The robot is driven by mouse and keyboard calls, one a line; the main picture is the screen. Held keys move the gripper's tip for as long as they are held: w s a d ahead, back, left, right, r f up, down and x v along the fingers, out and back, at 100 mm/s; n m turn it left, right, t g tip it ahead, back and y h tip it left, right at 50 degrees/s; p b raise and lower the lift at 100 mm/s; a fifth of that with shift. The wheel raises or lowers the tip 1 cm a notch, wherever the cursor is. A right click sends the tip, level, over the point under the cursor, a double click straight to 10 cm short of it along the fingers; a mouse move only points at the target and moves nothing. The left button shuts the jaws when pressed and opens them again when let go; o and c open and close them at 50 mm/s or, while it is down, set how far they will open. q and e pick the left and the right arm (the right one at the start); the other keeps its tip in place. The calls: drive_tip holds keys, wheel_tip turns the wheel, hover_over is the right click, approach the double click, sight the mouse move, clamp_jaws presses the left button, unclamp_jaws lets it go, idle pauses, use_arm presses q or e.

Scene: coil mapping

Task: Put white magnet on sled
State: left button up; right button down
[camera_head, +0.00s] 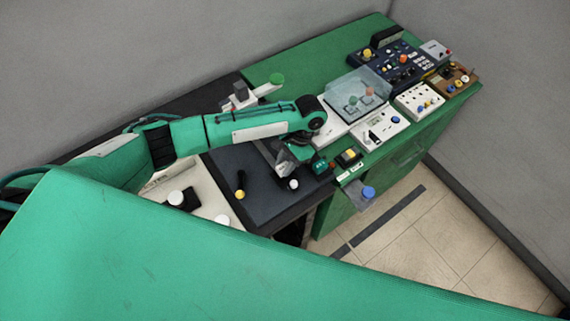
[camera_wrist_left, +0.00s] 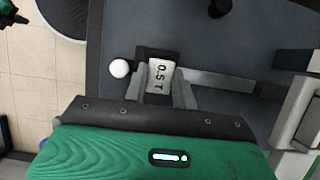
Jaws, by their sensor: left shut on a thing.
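The white magnet (camera_wrist_left: 160,76), a small block marked "0.5 T", is between the two fingers of my left gripper (camera_wrist_left: 159,84) in the left wrist view. The gripper is shut on it. A dark block (camera_wrist_left: 143,54) shows right behind the magnet, and a pale grey bar (camera_wrist_left: 217,83) runs to the right from there. I cannot tell which part is the sled, or whether the magnet touches it. In the head view my left gripper (camera_head: 287,166) is low over the dark bench top, and its fingers are mostly hidden. My right gripper is not in view.
A white ball knob (camera_head: 293,184) is close beside my left gripper. Control boxes, including a white panel (camera_head: 380,128) and a clear cover (camera_head: 357,92), fill the green bench at right.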

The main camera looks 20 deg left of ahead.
use_arm(q)
drive_tip(key=shift+f, duration=0.75)
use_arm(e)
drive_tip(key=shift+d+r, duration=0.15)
use_arm(q)
drive_tip(key=shift+f, duration=0.15)
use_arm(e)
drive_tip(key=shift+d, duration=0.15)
use_arm(q)
drive_tip(key=o, duration=1)
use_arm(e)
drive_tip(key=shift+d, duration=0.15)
use_arm(q)
drive_tip(key=shift+b+v, duration=1.25)
drive_tip(key=shift+v, duration=4.9)
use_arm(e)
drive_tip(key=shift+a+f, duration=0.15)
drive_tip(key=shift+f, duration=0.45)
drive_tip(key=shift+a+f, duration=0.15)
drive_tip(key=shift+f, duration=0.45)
use_arm(q)
drive_tip(key=shift+s, duration=0.1)
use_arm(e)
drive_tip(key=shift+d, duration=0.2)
